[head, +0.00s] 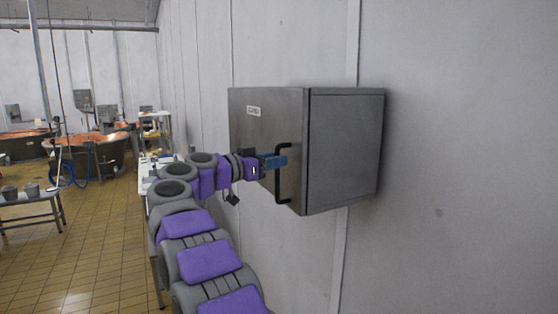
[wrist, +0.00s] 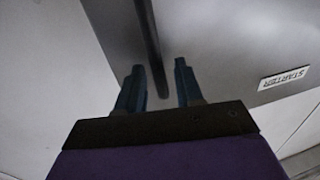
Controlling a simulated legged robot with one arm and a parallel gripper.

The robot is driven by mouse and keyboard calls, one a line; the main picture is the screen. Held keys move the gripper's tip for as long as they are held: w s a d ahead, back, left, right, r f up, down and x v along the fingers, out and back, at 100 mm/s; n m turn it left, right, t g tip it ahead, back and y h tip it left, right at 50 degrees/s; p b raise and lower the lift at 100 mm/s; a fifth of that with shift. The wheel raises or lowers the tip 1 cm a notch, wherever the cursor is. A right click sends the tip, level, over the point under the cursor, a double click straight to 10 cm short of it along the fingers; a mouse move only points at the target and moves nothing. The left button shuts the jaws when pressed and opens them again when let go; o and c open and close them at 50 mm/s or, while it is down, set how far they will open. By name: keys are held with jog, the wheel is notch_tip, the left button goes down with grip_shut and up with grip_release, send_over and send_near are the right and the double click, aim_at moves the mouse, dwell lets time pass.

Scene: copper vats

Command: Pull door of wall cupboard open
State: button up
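The wall cupboard (head: 345,150) is a grey metal box fixed to the white wall on the right. Its door (head: 258,115) faces left and looks closed, with a small label near the top. A black bar handle (head: 280,188) stands upright near the door's right edge. My gripper (head: 276,162) is at the handle, with blue fingers. In the wrist view my gripper (wrist: 160,82) is open, and the dark handle bar (wrist: 150,45) runs between the two fingers, with a gap visible on the right side. The label (wrist: 284,78) shows right of the fingers.
Large copper vats (head: 92,155) stand at the far left on a tiled floor (head: 95,235). A small table (head: 30,205) with grey buckets is at the left edge. A white-topped table (head: 150,165) stands along the wall, partly behind my arm.

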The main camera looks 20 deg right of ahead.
jog(key=shift+w+d+r, duration=0.15)
jog(key=shift+w+d, duration=0.1)
jog(key=shift+d, duration=0.3)
jog(key=shift+d, duration=0.1)
jog(key=shift+d, duration=0.15)
jog(key=shift+c, duration=0.4)
jog(key=shift+d, duration=0.1)
jog(key=c, duration=0.4)
jog(key=shift+c, duration=0.9)
grip_shut()
